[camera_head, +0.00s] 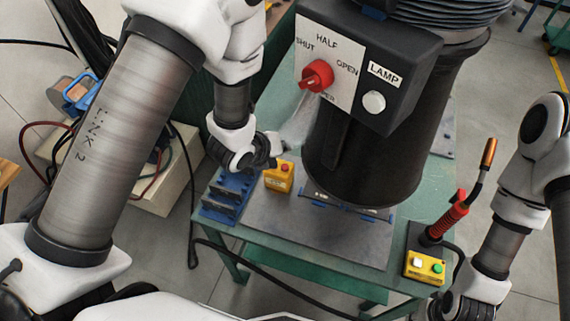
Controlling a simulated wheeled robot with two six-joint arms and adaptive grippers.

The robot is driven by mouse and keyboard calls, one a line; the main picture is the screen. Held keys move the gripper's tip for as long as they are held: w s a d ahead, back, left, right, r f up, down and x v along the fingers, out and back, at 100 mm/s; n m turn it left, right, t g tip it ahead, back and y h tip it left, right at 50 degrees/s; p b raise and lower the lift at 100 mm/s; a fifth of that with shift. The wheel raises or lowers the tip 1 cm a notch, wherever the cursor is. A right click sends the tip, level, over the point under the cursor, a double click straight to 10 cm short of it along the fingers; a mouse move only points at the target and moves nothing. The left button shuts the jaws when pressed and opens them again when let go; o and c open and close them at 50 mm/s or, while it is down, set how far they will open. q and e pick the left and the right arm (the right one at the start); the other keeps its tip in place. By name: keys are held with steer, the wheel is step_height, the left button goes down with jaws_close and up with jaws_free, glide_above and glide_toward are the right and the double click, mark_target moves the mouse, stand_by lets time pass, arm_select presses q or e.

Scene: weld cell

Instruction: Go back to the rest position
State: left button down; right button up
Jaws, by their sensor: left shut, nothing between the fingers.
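My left gripper (274,150) is shut and empty. It is above the green table, just behind the yellow box with a red button (279,177) and left of the black fume hood. I cannot tell whether it touches anything there. My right arm comes in at the right edge. Only the dark rear part of my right gripper (462,306) shows at the bottom, beside the table's right front corner, and its fingers are hidden or cut off.
The green table (300,265) bears a grey plate (305,230) and blue blocks (229,196). A black hood with a red dial (317,75) hangs over it. A welding torch (448,215) stands at the right by a yellow button box (424,267). Cables lie at left.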

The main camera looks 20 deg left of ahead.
stand_by(0.5)
arm_select(q)
steer(key=s+a+f+n+g, duration=0.1)
steer(key=s+a+f+n, duration=0.1)
steer(key=s+f+n, duration=0.2)
steer(key=s+a+f+n+g+y, duration=0.1)
steer(key=s+a+f+n+g, duration=0.1)
steer(key=s+f+n, duration=0.2)
steer(key=s+a+f+n+g+y, duration=0.1)
steer(key=s+f+n, duration=0.3)
steer(key=n, duration=0.7)
steer(key=shift+s+a+f+g, duration=0.15)
steer(key=shift+s+a+g, duration=0.25)
steer(key=shift+s, duration=0.3)
steer(key=shift+s+a+f+g, duration=0.1)
steer(key=shift+s+a+g, duration=0.1)
steer(key=shift+s+a, duration=0.4)
steer(key=s+a+f+n+g+b, duration=0.1)
steer(key=s+f+n+b, duration=0.1)
steer(key=s+f+n, duration=0.2)
steer(key=s+a+f+n+g+y+b, duration=0.1)
steer(key=s+f+n+g+b, duration=0.1)
steer(key=s+n, duration=0.5)
steer(key=shift+s+a+f+n, duration=0.25)
steer(key=shift+s+f+n, duration=0.15)
steer(key=shift+f+n, duration=0.4)
steer(key=shift+s+f, duration=0.1)
